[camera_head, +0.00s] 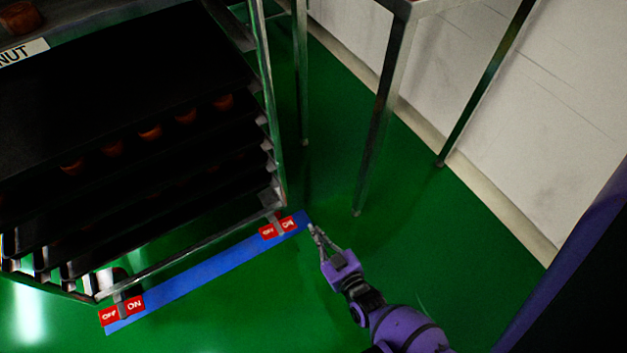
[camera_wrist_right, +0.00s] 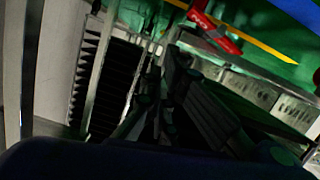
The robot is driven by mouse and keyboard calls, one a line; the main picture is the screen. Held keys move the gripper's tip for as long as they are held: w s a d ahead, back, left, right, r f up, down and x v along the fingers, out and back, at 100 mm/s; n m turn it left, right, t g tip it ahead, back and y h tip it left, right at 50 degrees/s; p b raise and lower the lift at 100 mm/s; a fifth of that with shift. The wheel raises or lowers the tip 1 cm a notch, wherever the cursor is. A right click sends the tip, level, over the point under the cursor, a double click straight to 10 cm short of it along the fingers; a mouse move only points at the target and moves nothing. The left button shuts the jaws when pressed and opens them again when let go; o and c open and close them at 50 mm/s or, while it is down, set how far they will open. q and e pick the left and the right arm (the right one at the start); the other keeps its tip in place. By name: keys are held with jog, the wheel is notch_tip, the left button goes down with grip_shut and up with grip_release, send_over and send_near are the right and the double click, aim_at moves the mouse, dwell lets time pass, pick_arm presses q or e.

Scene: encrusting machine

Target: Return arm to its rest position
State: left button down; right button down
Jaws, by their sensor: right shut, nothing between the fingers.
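My right arm (camera_head: 400,328), purple and dark, reaches in from the bottom of the head view. Its gripper (camera_head: 314,229) points up and to the left, over the green floor by the rack's near right corner. The fingers are together with nothing between them. The fingertips show close to the right end of a blue strip (camera_head: 205,273) and its red OFF/ON label (camera_head: 286,224); I cannot tell whether they touch. The right wrist view is dark and tilted, and the fingers are hard to make out there. My left gripper is not in view.
A metal rack (camera_head: 272,110) with several dark trays and round brown items stands at left. Another red OFF/ON label (camera_head: 122,309) marks its left corner. A metal-legged table (camera_head: 373,125) stands behind, near a white wall (camera_head: 560,130). Green floor (camera_head: 470,250) is open right of the gripper.

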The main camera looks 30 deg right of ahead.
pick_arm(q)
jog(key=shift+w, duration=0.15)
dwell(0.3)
